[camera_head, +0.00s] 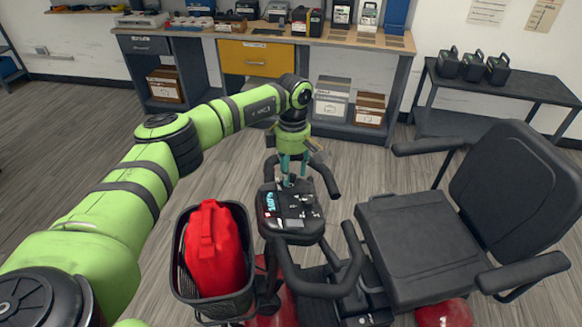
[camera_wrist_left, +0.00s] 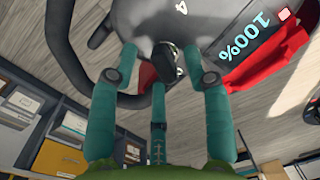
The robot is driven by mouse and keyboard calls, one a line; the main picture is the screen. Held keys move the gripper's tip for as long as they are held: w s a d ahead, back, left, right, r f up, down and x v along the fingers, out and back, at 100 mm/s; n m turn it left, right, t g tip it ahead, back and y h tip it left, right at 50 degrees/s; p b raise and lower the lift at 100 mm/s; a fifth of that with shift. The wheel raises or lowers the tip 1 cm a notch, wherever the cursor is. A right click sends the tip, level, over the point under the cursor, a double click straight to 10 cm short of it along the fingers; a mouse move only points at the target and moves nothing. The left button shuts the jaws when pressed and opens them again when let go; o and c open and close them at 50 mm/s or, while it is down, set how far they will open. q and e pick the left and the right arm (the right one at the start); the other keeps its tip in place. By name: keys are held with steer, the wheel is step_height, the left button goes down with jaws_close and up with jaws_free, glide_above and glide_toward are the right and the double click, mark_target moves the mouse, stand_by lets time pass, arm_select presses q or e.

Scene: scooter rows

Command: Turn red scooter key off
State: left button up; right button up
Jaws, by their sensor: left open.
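The red scooter has a dark handlebar console (camera_head: 285,228) with a lit "100%" display, which also shows in the left wrist view (camera_wrist_left: 245,42). Its red bodywork (camera_head: 445,314) shows low, under the seat. My left gripper (camera_head: 292,178) points down over the far end of the console. In the left wrist view its teal fingers (camera_wrist_left: 158,62) are open around a small dark piece (camera_wrist_left: 166,66) that looks like the key. Whether the fingers touch it, and which way it is turned, I cannot tell. In the head view the gripper hides the key. My right gripper is not in view.
Black handlebars (camera_head: 325,175) curve close around the gripper. A basket (camera_head: 188,290) with a red bag (camera_head: 208,245) is left of the console; the black seat (camera_head: 420,240) is to the right. A workbench (camera_head: 340,38) stands behind, with floor between.

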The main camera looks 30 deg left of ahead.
arm_select(q)
jaws_close()
steer(key=n, duration=0.5)
steer(key=shift+a+n+t+b, duration=0.1)
steer(key=shift+n+t+b, duration=0.2)
steer(key=shift+n, duration=0.1)
steer(key=n, duration=0.5)
steer(key=shift+s+n+t+y+b, duration=0.2)
steer(key=shift+n+t+y+b, duration=0.1)
steer(key=shift+n+y+b, duration=0.1)
stand_by(0.4)
